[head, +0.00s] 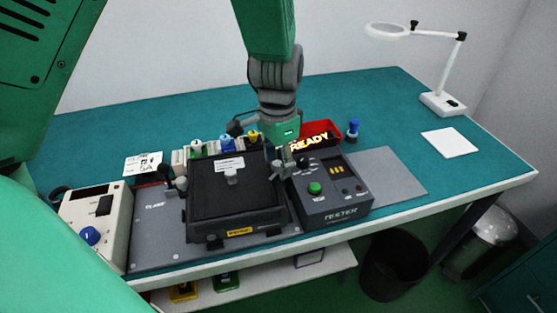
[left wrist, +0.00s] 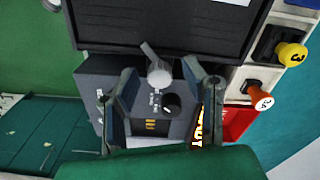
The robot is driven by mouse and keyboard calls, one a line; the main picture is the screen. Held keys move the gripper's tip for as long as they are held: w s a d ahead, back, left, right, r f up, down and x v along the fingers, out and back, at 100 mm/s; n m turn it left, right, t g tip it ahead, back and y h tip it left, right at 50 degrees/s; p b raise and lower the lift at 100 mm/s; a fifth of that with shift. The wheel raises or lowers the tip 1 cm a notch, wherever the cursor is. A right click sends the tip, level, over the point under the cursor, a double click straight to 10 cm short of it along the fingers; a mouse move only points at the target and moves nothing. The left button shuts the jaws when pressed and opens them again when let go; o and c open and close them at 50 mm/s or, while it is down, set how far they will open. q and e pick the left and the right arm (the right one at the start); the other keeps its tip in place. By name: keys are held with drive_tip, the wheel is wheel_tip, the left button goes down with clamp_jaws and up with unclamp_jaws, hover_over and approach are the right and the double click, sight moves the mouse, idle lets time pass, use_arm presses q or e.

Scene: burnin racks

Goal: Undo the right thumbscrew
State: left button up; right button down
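The right thumbscrew (head: 281,166) is a grey knob with a small lever at the right edge of the black box (head: 237,203). In the left wrist view the thumbscrew (left wrist: 159,73) shows between the two fingers. My left gripper (head: 277,148) reaches down from above at the box's right back side. In the left wrist view the left gripper (left wrist: 160,79) is open, with a gap on each side of the knob. Whether the fingertips are down at the knob's height is hard to tell. My right gripper is not in view.
A dark tester box (head: 335,209) with a green button stands right of the black box. A lit READY sign (head: 309,143) and red bin (head: 331,128) are behind it. A left thumbscrew (head: 181,184) and beige unit (head: 92,214) stand left. The table's right side is mostly free.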

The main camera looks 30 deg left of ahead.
use_arm(q)
clamp_jaws()
drive_tip(key=shift+r+n+p, duration=0.15)
drive_tip(key=shift+n+p, duration=0.35)
drive_tip(key=shift+p, duration=0.25)
drive_tip(key=n+p, duration=0.3)
drive_tip(key=p, duration=0.1)
drive_tip(key=shift+r+n+p, duration=0.1)
drive_tip(key=shift+n+p, duration=0.2)
drive_tip(key=shift+n, duration=0.1)
drive_tip(key=shift+n+p, duration=1.1)
drive_tip(key=shift+n, duration=0.1)
drive_tip(key=shift+f+n+p, duration=0.2)
drive_tip(key=shift+n+p, duration=0.7)
drive_tip(key=shift+n, duration=0.4)
